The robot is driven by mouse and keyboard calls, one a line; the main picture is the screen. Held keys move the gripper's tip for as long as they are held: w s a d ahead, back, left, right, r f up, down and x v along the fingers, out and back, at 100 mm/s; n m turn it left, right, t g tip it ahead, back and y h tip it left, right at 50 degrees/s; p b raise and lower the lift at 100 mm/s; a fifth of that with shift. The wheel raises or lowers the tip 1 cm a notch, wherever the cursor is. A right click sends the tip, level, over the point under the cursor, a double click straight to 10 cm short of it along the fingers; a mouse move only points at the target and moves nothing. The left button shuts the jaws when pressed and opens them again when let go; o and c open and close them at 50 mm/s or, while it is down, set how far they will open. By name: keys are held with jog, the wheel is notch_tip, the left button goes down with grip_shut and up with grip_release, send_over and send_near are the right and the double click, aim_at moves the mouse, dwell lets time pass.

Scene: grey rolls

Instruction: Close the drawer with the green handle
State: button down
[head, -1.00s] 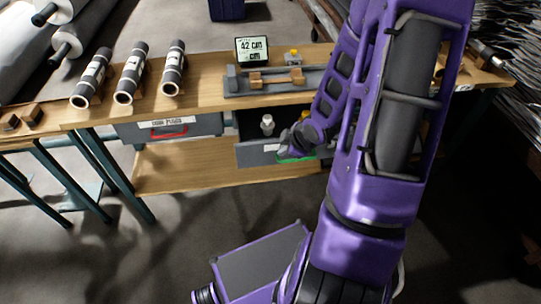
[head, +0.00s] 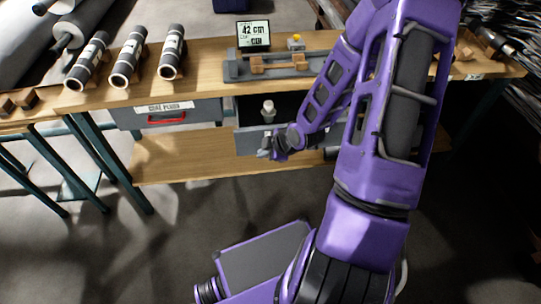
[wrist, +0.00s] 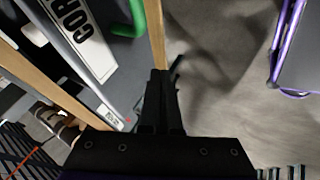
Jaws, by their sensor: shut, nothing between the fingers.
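The grey drawer (head: 247,142) under the bench stands pulled out, with its inside showing. Its green handle (wrist: 141,18) shows at the top of the wrist view, beside a white label (wrist: 84,38) starting "COR". In the head view the handle is hidden behind my arm. My gripper (head: 264,153) is at the drawer front, left of centre. In the wrist view my gripper (wrist: 160,73) is shut and empty, its fingertips apart from the handle. Whether the fingers touch the drawer front I cannot tell.
A pale bottle (head: 268,111) stands in the open drawer. A shut drawer with a red handle (head: 167,118) is to the left. The bench (head: 200,84) carries dark rolls (head: 127,63), a grey fixture (head: 280,66) and a display (head: 253,35).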

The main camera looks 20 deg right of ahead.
aim_at(256, 148)
jog(key=shift+w+d+r, duration=0.1)
jog(key=shift+w+d, duration=0.15)
jog(key=shift+w, duration=0.45)
jog(key=shift+w+d+r, duration=0.1)
jog(key=shift+w+d, duration=0.15)
jog(key=shift+w, duration=0.45)
